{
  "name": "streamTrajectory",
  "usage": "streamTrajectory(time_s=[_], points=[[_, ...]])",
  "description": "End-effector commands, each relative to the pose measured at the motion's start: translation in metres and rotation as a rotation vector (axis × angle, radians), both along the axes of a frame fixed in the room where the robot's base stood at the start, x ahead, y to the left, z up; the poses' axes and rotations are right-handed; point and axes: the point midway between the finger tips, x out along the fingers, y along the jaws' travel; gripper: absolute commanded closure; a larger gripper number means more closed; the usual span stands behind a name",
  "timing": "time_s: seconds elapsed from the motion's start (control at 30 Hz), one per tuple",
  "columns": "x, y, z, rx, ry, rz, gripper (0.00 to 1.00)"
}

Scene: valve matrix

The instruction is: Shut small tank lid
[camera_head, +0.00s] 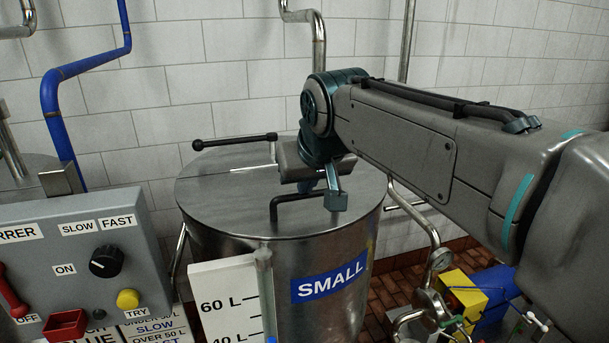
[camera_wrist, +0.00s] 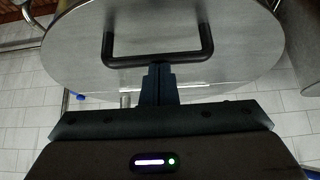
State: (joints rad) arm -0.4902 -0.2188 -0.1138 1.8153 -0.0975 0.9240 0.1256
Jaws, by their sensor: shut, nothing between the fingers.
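The small tank (camera_head: 285,265) is a steel cylinder with a blue SMALL label, in the middle of the head view. Its round steel lid (camera_head: 230,212) lies flat across the top, with no gap seen at the front rim. A black bar handle (camera_head: 290,197) stands on the lid; it also shows in the wrist view (camera_wrist: 158,58). My gripper (camera_head: 335,200) is over the lid, right by the handle. In the wrist view my gripper (camera_wrist: 158,72) is shut with its fingertips at the handle's bar. I cannot tell whether they touch it. Nothing is between the fingers.
A black-knobbed lever (camera_head: 235,142) lies at the back of the lid. A grey control box (camera_head: 80,260) stands at left front. A level scale (camera_head: 225,303) is before the tank. Pipes, a gauge (camera_head: 442,259) and a yellow box (camera_head: 463,293) are at the lower right.

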Motion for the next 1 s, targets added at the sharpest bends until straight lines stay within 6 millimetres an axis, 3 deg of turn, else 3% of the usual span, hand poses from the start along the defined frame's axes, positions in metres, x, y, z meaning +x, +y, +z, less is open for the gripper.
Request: streamTrajectory(time_s=[0.3, 0.47, 0.73, 1.0], points=[[0.0, 0.0, -0.003, -0.004, 0.008, 0.0, 1.0], [0.0, 0.0, 0.005, -0.004, 0.007, 0.0, 1.0], [0.005, 0.001, 0.048, -0.001, 0.002, -0.003, 1.0], [-0.03, -0.009, 0.094, 0.002, -0.003, -0.002, 1.0]])
